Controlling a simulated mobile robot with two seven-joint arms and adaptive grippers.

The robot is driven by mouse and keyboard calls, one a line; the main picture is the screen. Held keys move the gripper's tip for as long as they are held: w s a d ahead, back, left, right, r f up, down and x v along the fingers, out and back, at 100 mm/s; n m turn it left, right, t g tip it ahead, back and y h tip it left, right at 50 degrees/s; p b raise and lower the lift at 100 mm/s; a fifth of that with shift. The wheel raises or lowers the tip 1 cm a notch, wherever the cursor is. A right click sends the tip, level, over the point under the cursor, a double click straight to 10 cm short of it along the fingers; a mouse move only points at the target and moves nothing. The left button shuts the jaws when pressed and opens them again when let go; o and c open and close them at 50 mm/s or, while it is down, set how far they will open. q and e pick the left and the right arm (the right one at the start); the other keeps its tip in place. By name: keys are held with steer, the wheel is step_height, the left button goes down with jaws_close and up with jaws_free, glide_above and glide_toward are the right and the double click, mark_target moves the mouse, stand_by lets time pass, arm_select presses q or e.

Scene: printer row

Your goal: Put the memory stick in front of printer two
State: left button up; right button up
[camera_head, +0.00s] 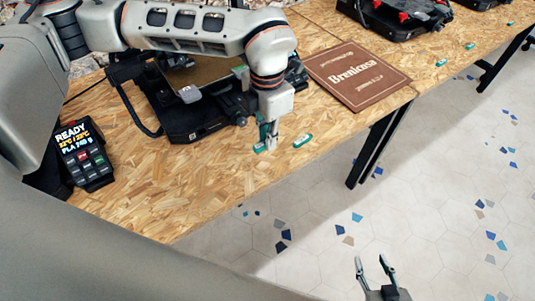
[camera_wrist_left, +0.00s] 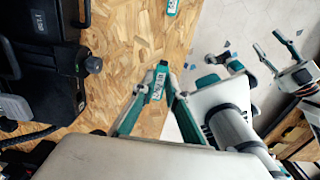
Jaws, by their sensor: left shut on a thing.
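My left gripper (camera_head: 266,141) is shut on a small teal-and-white stick (camera_wrist_left: 158,84), apparently a memory stick. It is low over the front strip of the wooden table, before the nearest printer (camera_head: 184,128). I cannot tell whether the stick touches the table. A similar teal-and-white piece (camera_head: 302,140) lies on the table just right of the gripper; it also shows at the top of the left wrist view (camera_wrist_left: 173,7). A second printer (camera_head: 400,18) stands further right. No printer number is readable. My right gripper (camera_head: 377,277) is open and empty over the floor.
A brown "Brenicasa" board (camera_head: 358,75) lies between the two printers. A control box with a lit screen (camera_head: 82,155) stands at the left. More teal-and-white pieces (camera_head: 441,62) lie along the front edge further right. The table (camera_head: 225,185) is bare at front left.

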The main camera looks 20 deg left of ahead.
arm_select(q)
glide_above(267, 162)
step_height(267, 162, down, 4)
steer(key=shift+s+f, duration=0.1)
steer(key=shift+f, duration=0.15)
steer(key=shift+f+b, duration=0.3)
steer(key=shift+f, duration=1.3)
arm_select(e)
steer(key=shift+w+d+f, duration=0.15)
steer(key=shift+w+f, duration=0.05)
steer(key=shift+w, duration=0.15)
arm_select(q)
steer(key=shift+f, duration=0.1)
arm_select(e)
steer(key=shift+s, duration=0.1)
arm_select(q)
steer(key=o, duration=0.8)
arm_select(e)
steer(key=shift+s+f, duration=0.15)
steer(key=shift+s, duration=0.15)
